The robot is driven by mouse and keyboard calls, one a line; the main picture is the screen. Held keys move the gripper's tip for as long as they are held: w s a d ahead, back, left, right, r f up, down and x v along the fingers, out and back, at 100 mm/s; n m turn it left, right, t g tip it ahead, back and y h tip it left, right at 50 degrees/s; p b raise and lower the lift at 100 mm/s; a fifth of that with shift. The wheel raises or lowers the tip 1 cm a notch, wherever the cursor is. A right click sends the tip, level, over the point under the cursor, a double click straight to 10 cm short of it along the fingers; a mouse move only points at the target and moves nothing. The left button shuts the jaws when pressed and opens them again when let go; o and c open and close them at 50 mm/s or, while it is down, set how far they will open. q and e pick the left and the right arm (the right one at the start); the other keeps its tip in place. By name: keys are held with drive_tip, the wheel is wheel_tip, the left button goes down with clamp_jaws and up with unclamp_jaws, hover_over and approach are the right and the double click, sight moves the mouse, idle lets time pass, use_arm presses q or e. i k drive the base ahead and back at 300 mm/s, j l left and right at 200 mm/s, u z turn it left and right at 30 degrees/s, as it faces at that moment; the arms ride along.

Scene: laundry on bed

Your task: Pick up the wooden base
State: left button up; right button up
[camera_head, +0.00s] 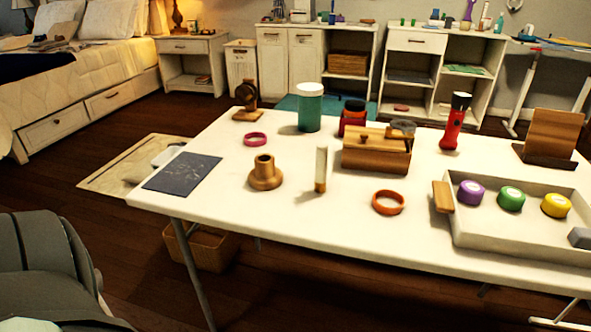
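A round wooden base (265,178) with a short hollow neck stands upright on the white table (330,222), left of centre near the front edge. Nothing touches it. Right of it a slim white and wooden cylinder (321,168) stands upright. A dark flat sheet (183,173) lies to its left and a pink ring (255,139) behind it. Neither of my grippers is in view. Grey parts at the lower left seem to be my own arm.
Around the base stand a wooden box (376,156), an orange ring (388,203), a green jar (309,110), a red flashlight (454,124) and a small wooden stand (247,112). A tray (510,239) with coloured round pieces fills the right.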

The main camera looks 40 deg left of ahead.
sight(265, 176)
drive_tip(key=k+j+z, duration=0.15)
drive_tip(key=j, duration=0.2)
drive_tip(key=j+z, duration=0.2)
drive_tip(key=j, duration=0.15)
drive_tip(key=k+j+z, duration=0.15)
drive_tip(key=k+j, duration=0.2)
drive_tip(key=j, duration=0.25)
drive_tip(key=k+j+z, duration=0.15)
drive_tip(key=j, duration=0.3)
drive_tip(key=k+j, duration=0.3)
drive_tip(key=k+j+z, duration=0.1)
drive_tip(key=k+j, duration=0.15)
drive_tip(key=j, duration=0.3)
drive_tip(key=k+j+z, duration=0.1)
drive_tip(key=k+j, duration=0.15)
drive_tip(key=j, duration=0.15)
